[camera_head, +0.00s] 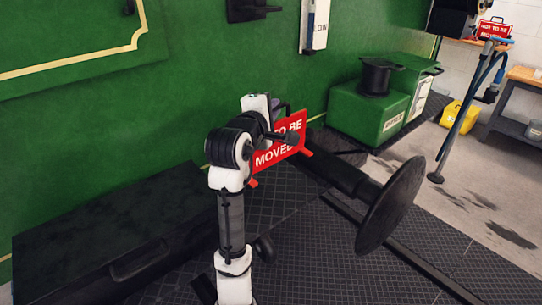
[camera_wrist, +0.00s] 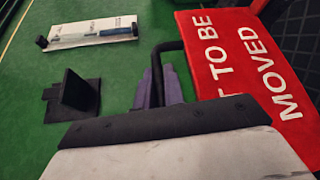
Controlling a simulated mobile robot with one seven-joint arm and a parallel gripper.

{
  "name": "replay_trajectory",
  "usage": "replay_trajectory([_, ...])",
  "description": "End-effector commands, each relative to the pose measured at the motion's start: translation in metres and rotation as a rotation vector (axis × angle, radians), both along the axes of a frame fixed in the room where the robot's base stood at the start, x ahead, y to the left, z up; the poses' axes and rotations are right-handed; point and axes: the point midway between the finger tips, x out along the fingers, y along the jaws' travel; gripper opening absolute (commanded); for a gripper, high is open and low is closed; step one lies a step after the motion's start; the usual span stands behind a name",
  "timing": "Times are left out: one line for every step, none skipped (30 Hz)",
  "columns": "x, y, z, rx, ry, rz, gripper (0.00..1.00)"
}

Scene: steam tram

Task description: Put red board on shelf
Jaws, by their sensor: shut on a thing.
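The red board (camera_head: 277,150) with white lettering hangs in front of the green wall in the head view. In the wrist view the red board (camera_wrist: 235,60) fills the upper right, with a black bar handle at its left side. My gripper (camera_head: 277,106) is shut at the board's top handle; its purple fingers (camera_wrist: 160,84) show beside the handle in the wrist view. My arm hides part of the board's left side. A small black shelf (camera_head: 249,10) juts from the green wall at the top; it appears empty in the wrist view (camera_wrist: 76,92).
A white panel (camera_head: 314,26) with a blue tool is on the wall right of the shelf. A green stove-like box (camera_head: 365,117) bears a black pot (camera_head: 376,76). A black buffer disc (camera_head: 392,205) stands at front right.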

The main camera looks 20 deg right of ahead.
Motion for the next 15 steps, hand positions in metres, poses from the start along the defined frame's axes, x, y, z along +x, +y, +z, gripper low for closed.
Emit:
replay_trajectory([0.0,0.001,-0.013,0.0,0.003,0.001,0.0])
replay_trajectory([0.0,0.0,-0.02,0.0,0.004,0.001,0.0])
replay_trajectory([0.0,0.0,-0.03,-0.001,0.005,0.001,0.0])
replay_trajectory([0.0,0.0,-0.037,0.0,0.004,0.001,0.0])
replay_trajectory([0.0,0.001,-0.043,-0.001,0.004,0.001,0.0])
replay_trajectory([0.0,0.0,-0.052,-0.001,0.004,0.001,0.0])
replay_trajectory([0.0,0.0,-0.058,-0.001,0.003,0.0,0.0])
replay_trajectory([0.0,0.0,-0.064,-0.001,0.002,0.0,0.0])
replay_trajectory([-0.001,0.0,-0.07,-0.001,0.002,0.0,0.0])
replay_trajectory([-0.001,0.0,-0.074,-0.001,0.001,0.0,0.0])
replay_trajectory([0.0,0.0,-0.078,-0.001,0.0,0.0,0.0])
replay_trajectory([0.0,0.0,-0.082,-0.001,-0.001,-0.001,0.0])
replay_trajectory([0.0,0.0,-0.084,-0.001,-0.001,-0.001,0.0])
replay_trajectory([0.0,0.0,-0.085,-0.001,-0.002,-0.001,0.0])
replay_trajectory([0.0,0.0,-0.087,-0.001,-0.003,-0.001,0.0])
